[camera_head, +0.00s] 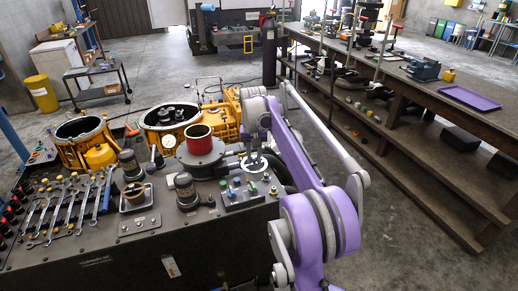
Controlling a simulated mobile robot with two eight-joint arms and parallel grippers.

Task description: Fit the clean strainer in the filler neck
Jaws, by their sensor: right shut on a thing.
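The filler neck (199,133) is an upright round fitting with a red rim on a dark flange, on top of a dark tank unit; its mouth looks open. My right gripper (252,153) hangs from the purple arm just right of the neck, apart from it. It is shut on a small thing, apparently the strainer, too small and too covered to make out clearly. A pale spoked ring (253,164) shows right at the fingertips; I cannot tell whether it is held or part of the unit. My left gripper is not in view.
Wrenches (70,208) lie in a row at the unit's left. Grey cylinders (185,188) and a knob panel (245,193) stand in front of the neck. Yellow housings (170,120) are behind. A long workbench (430,90) with a purple tray (469,98) runs along the right.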

